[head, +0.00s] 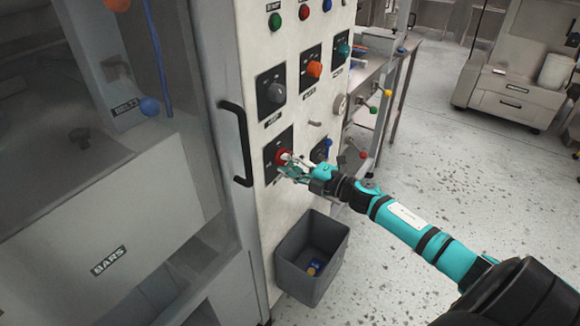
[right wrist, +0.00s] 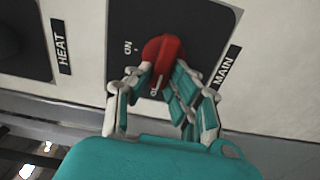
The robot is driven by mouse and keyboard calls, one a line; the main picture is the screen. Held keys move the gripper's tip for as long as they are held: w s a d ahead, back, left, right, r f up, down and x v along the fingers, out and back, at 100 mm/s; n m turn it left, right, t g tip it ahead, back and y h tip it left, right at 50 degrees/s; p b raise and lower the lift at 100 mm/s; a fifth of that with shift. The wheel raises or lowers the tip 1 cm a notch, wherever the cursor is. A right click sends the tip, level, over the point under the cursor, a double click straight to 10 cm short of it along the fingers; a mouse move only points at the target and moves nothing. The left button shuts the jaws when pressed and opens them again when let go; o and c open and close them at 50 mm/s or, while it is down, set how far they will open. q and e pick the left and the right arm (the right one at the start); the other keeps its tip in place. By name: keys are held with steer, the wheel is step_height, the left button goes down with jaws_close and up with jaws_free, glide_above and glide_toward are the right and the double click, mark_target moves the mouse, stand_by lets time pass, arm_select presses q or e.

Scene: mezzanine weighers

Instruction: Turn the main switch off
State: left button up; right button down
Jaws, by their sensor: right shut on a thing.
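The main switch is a red rotary knob (head: 281,156) on a dark plate, low on the pale control panel. In the right wrist view the knob (right wrist: 161,52) has a raised grip bar, with a MAIN label (right wrist: 226,68) beside its plate. An ON mark shows left of the knob; a second mark below it is partly hidden by the fingers. My right gripper (head: 290,168) is at the knob; its fingers (right wrist: 158,84) are shut on it from both sides. My left gripper is not in view.
A black door handle (head: 237,142) stands out left of the switch. A grey bin (head: 302,277) hangs below. Open floor (head: 470,160) lies to the right.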

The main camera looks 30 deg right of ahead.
steer(key=shift+f+n, duration=0.15)
steer(key=shift+n, duration=0.25)
steer(key=c, duration=1.2)
jaws_free()
steer(key=shift+c, duration=0.2)
steer(key=shift+s, duration=0.1)
steer(key=v, duration=1.2)
